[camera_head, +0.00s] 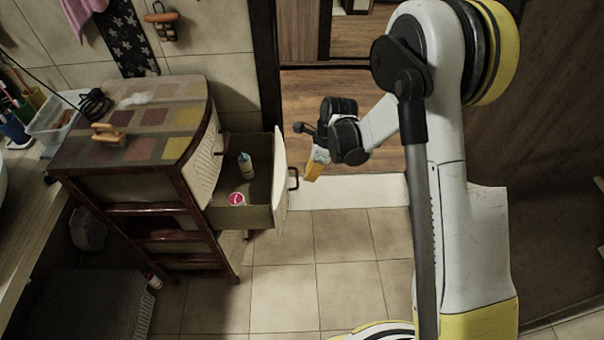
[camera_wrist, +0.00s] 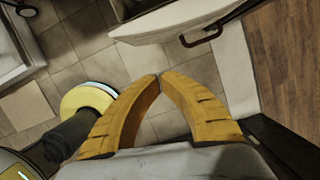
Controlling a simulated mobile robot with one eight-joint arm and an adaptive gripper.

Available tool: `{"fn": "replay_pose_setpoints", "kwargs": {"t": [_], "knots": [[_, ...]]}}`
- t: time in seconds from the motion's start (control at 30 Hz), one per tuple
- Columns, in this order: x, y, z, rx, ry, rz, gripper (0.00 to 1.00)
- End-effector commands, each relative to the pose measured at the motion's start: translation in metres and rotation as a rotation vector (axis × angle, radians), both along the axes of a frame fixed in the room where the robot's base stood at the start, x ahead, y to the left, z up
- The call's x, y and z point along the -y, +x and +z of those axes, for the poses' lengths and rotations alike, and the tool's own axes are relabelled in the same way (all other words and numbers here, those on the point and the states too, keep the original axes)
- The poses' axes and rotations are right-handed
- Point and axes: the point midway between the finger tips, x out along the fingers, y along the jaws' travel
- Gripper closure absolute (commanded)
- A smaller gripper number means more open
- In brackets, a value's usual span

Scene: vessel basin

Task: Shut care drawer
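The care drawer (camera_head: 281,165) is pulled out of a dark-framed wooden cabinet (camera_head: 130,165) in the head view. Its pale curved front carries a dark handle (camera_head: 293,179). Inside lie a small bottle (camera_head: 246,166) and a round pink-topped container (camera_head: 237,199). In the wrist view the drawer front (camera_wrist: 165,22) is at the top, with its handle (camera_wrist: 203,35). My gripper (camera_head: 311,174) is just to the right of the drawer front, apart from it as far as I can tell. Its yellow fingers (camera_wrist: 160,76) meet at the tips, with nothing between them.
The cabinet top holds a wooden-handled brush (camera_head: 107,132) and a pale cloth-like item (camera_head: 138,99). A counter (camera_head: 35,225) with cups and a basket stands at the left. A dark hamper (camera_head: 95,300) is below. The tiled floor (camera_head: 340,240) in front is clear.

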Motion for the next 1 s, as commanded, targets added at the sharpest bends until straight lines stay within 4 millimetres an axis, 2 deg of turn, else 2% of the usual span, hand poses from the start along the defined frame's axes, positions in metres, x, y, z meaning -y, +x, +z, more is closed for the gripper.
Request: {"fn": "replay_pose_setpoints", "kwargs": {"t": [0.47,0.7,1.0], "knots": [[-0.022,0.006,-0.095,0.003,-0.002,0.003,1.0],[-0.054,0.013,-0.091,0.004,-0.002,0.003,1.0],[-0.06,0.015,-0.089,0.004,-0.002,0.002,1.0]]}}
